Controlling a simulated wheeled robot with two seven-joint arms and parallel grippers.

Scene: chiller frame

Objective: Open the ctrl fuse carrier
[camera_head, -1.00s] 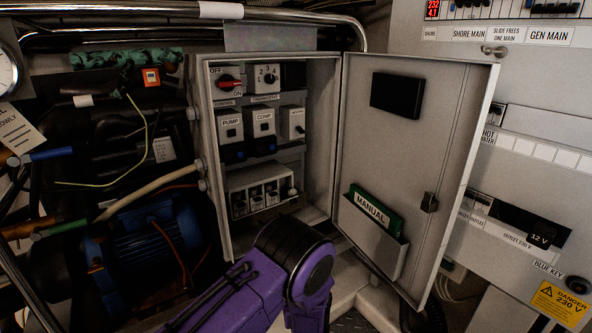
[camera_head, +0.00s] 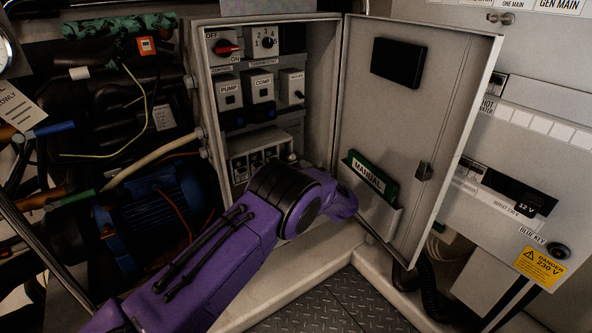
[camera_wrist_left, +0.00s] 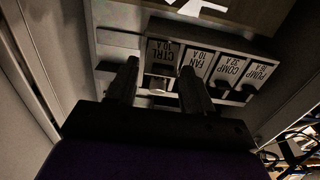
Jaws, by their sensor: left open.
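The ctrl fuse carrier (camera_wrist_left: 162,55) is the leftmost of several labelled carriers in the left wrist view, its label upside down. Beside it are the fan carrier (camera_wrist_left: 194,63), the comp carrier (camera_wrist_left: 227,73) and the pump carrier (camera_wrist_left: 258,74). My left gripper (camera_wrist_left: 160,78) is open, its fingers pointing at the fuse row, with the ctrl carrier's lower part between them in the picture. Contact cannot be told. In the head view, my purple left arm covers the lower part of the fuse block (camera_head: 240,164) and hides the gripper. My right gripper is not in view.
The grey cabinet (camera_head: 203,105) stands open, its door (camera_head: 440,100) swung right with a manual (camera_head: 373,176) in its pocket. A red rotary switch (camera_head: 226,47) and pump and comp modules (camera_head: 229,93) sit above the fuses. A blue motor (camera_head: 160,222) stands left.

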